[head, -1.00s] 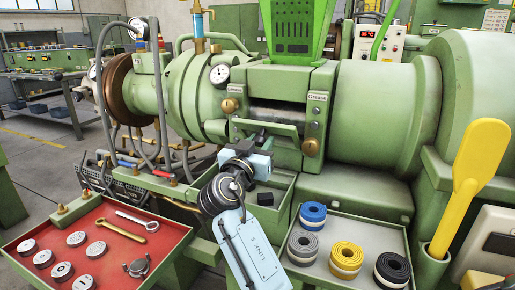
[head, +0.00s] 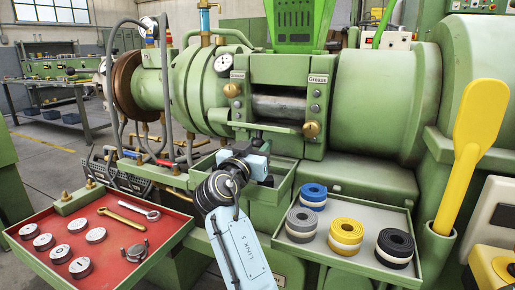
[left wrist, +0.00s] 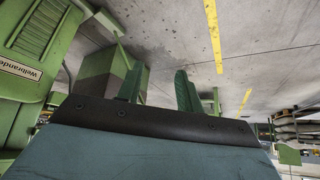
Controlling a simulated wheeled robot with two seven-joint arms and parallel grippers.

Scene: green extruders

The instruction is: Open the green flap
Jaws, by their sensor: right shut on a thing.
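The green flap (head: 268,127) is on the front of the large green extruder (head: 377,105). It stands out below a dark opening in which a grey metal roller (head: 279,105) shows. My right gripper (head: 258,142) is at the flap's lower front edge, shut on it; its fingertips are partly hidden by my wrist. My left gripper is outside the head view. In the left wrist view, the two green fingers of my left gripper (left wrist: 160,88) stand apart with nothing between them, above the grey floor.
A red tray (head: 120,235) with metal parts and wrenches is at left. A grey tray (head: 345,216) with blue, grey, yellow and black coils is at right. A yellow paddle (head: 480,130) stands in a green holder. Brass knobs (head: 311,129) flank the opening.

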